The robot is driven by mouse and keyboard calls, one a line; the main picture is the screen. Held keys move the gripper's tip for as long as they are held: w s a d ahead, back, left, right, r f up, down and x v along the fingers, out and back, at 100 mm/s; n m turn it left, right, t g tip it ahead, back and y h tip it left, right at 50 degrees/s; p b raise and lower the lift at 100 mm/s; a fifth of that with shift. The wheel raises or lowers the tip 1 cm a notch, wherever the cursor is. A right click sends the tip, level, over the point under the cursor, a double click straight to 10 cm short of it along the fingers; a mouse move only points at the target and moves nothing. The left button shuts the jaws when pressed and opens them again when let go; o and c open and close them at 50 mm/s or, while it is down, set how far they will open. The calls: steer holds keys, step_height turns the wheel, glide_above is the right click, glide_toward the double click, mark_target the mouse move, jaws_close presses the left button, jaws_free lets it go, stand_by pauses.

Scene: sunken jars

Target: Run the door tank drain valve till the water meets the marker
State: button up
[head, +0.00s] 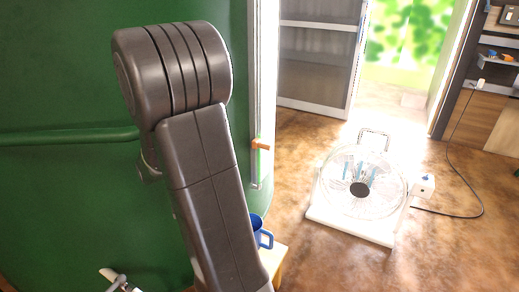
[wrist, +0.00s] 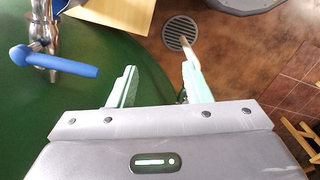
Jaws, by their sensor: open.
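A large green tank (head: 60,200) fills the left of the head view. A pale upright strip, seemingly its sight glass (head: 255,170), runs up its right side with an orange marker (head: 261,144) on it. I cannot make out the water level. A metal valve with a blue lever (wrist: 65,63) is at the upper left of the wrist view; the lever points right and slightly down. A small metal part (head: 118,281) shows low in the head view. My gripper (wrist: 160,68) is open and empty, to the right of the lever and apart from it.
A blue mug (head: 264,239) stands on a wooden stool (head: 273,262) by the tank. A round floor drain (wrist: 180,32) is beyond my gripper. A white fan (head: 350,222) with a cable stands on the brown floor near the bright doorway.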

steer(key=s+a+f+n+b, duration=0.1)
steer(key=a+f+n+b, duration=0.2)
steer(key=a, duration=0.5)
steer(key=s+a+f+n, duration=0.1)
steer(key=a+f+n, duration=0.2)
steer(key=a+f, duration=0.4)
steer(key=n+b, duration=0.3)
steer(key=n, duration=0.5)
glide_above(110, 290)
steer(key=s+a, duration=0.2)
steer(key=f, duration=0.8)
steer(key=shift+w+d+f, duration=0.15)
steer(key=shift+d+f, duration=0.05)
steer(key=shift+f, duration=0.1)
step_height(110, 290, down, 7)
steer(key=b, duration=0.5)
steer(key=shift+f, duration=0.15)
steer(key=shift+c, duration=0.5)
jaws_close()
